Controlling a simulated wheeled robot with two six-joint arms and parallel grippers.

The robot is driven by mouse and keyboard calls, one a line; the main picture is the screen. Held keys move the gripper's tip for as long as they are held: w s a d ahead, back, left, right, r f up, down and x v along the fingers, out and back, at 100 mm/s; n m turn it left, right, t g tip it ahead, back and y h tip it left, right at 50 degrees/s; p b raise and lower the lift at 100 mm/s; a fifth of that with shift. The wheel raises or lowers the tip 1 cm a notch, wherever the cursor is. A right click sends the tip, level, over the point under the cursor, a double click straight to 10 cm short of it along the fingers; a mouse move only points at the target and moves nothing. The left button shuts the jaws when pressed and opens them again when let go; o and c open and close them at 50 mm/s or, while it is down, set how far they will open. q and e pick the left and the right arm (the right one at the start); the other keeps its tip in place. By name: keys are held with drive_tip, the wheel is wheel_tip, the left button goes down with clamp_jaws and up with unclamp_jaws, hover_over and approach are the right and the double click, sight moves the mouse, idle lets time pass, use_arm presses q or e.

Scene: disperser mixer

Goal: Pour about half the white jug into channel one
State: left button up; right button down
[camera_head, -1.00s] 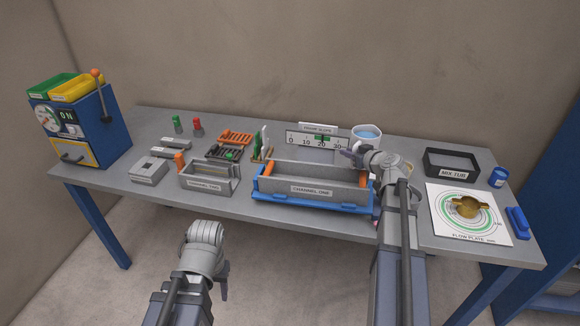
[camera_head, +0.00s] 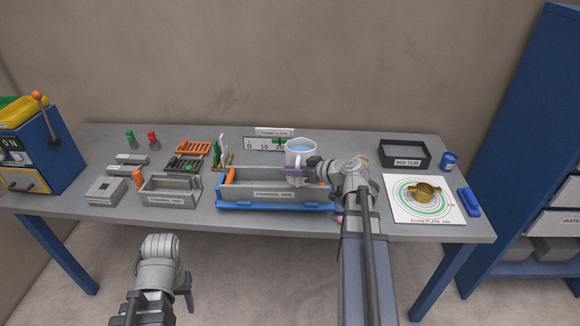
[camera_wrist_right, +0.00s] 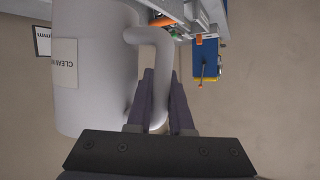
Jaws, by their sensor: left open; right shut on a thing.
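The white jug (camera_head: 300,149) holds bluish liquid and stands out over the back right part of the channel one trough in the head view. It looks upright. In the right wrist view the jug (camera_wrist_right: 95,75) fills the left side, with a label on its wall. My right gripper (camera_head: 298,170) is shut on the jug's handle; its fingers (camera_wrist_right: 160,100) lie around the handle in the wrist view. Channel one (camera_head: 255,192) is a long grey trough in a blue tray, labelled on its front. My left gripper (camera_head: 188,290) is open and empty, low in front of the table.
Channel two (camera_head: 168,198) stands left of channel one. The framed scale (camera_head: 262,143) stands behind channel one. A black mix tub (camera_head: 405,155), a flow plate (camera_head: 424,212) with a brass cup (camera_head: 425,190) and a blue cup (camera_head: 449,161) are at the right.

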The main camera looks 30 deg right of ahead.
drive_tip(key=shift+r+m+g+y+p, duration=0.3)
drive_tip(key=shift+r+m+g+p, duration=0.1)
drive_tip(key=shift+m+g+p, duration=0.4)
drive_tip(key=shift+s+m+g+p, duration=0.1)
drive_tip(key=shift+m+g+p, duration=0.3)
drive_tip(key=shift+p, duration=0.1)
use_arm(q)
drive_tip(key=shift+r+b, duration=0.5)
drive_tip(key=shift+b, duration=0.75)
use_arm(e)
drive_tip(key=shift+w+d+f+m+g+y, duration=0.1)
drive_tip(key=shift+f+m+g+y, duration=0.3)
drive_tip(key=shift+f, duration=0.5)
drive_tip(key=shift+w+f+m+g+y, duration=0.1)
drive_tip(key=shift+f+m+g+y, duration=0.25)
drive_tip(key=shift+f, duration=0.5)
use_arm(q)
drive_tip(key=shift+r+p, duration=0.65)
use_arm(e)
drive_tip(key=shift+w+d+r+m+g, duration=0.25)
drive_tip(key=shift+d+r+m+g, duration=0.1)
drive_tip(key=shift+r+m, duration=0.15)
use_arm(q)
drive_tip(key=shift+r+p, duration=0.3)
drive_tip(key=shift+r, duration=0.05)
use_arm(e)
drive_tip(key=shift+w+d+r+m+g+y, duration=0.25)
drive_tip(key=shift+w+r+g+y, duration=0.1)
drive_tip(key=shift+g+y, duration=0.1)
drive_tip(key=shift+w+r, duration=0.1)
